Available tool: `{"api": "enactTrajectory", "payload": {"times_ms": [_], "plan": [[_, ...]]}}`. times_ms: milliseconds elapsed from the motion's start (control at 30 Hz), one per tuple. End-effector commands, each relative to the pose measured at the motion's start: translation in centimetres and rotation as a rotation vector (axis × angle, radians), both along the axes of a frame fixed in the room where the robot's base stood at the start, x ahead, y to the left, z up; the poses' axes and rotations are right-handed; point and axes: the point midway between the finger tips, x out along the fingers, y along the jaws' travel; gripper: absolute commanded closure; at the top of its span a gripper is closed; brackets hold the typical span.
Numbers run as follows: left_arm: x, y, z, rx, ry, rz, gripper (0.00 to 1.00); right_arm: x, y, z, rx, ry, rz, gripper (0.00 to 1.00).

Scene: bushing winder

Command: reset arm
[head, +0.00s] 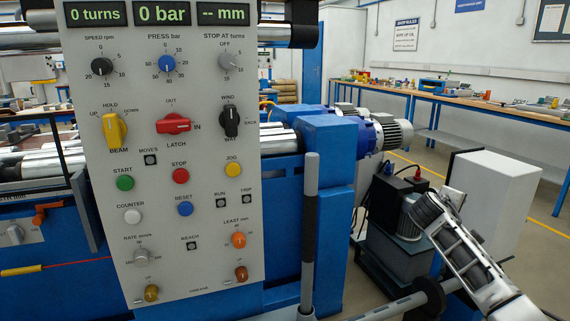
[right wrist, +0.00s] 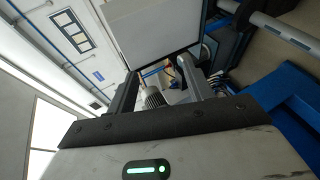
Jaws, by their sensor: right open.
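My right arm comes in from the lower right in the head view, and its end (head: 428,208) is beside a grey motor unit and a white cabinet. In the right wrist view my right gripper (right wrist: 157,70) has its two fingers apart, with nothing held between them. The control panel (head: 215,230) of the winder fills the left of the head view, with its displays reading 0 turns, 0 bar and -- mm. My left gripper is not in view.
A white cabinet (head: 490,205) stands behind my right arm and also shows in the right wrist view (right wrist: 150,30). A grey-and-black upright lever (head: 310,230) stands right of the panel. A blue-grey motor (head: 392,135) sits behind. A workbench (head: 500,105) runs along the wall.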

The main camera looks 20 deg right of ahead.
Motion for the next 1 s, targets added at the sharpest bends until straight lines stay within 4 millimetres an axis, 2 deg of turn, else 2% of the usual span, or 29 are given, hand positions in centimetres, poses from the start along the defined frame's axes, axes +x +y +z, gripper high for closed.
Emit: {"api": "enactTrajectory", "payload": {"times_ms": [100,200,300,433,467,500,667,767,867,967,1000], "plan": [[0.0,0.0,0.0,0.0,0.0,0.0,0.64,4.6,2.4,0.5,0.101,-0.233,0.193,0.48],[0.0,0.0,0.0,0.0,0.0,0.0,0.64,7.8,4.9,1.6,0.202,-0.434,0.338,0.48],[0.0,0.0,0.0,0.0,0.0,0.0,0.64,10.0,7.3,3.2,0.308,-0.621,0.461,0.48],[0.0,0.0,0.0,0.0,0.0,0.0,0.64,11.8,10.3,5.7,0.448,-0.848,0.598,0.48],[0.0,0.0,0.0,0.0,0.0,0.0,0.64,11.9,11.2,5.4,0.477,-0.872,0.619,0.48],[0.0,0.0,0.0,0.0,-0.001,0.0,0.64,11.6,12.5,3.3,0.495,-0.835,0.625,0.48],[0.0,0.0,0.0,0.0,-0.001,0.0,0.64,10.0,17.5,-2.5,0.577,-0.761,0.664,0.48],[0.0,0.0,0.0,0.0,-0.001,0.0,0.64,8.3,21.2,-6.6,0.645,-0.712,0.686,0.48],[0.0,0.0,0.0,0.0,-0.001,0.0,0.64,5.4,25.5,-11.1,0.732,-0.657,0.702,0.48],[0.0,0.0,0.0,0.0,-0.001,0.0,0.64,1.4,30.3,-15.4,0.837,-0.604,0.709,0.48],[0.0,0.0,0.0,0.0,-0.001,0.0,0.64,-0.4,32.2,-17.0,0.883,-0.585,0.707,0.48]]}}
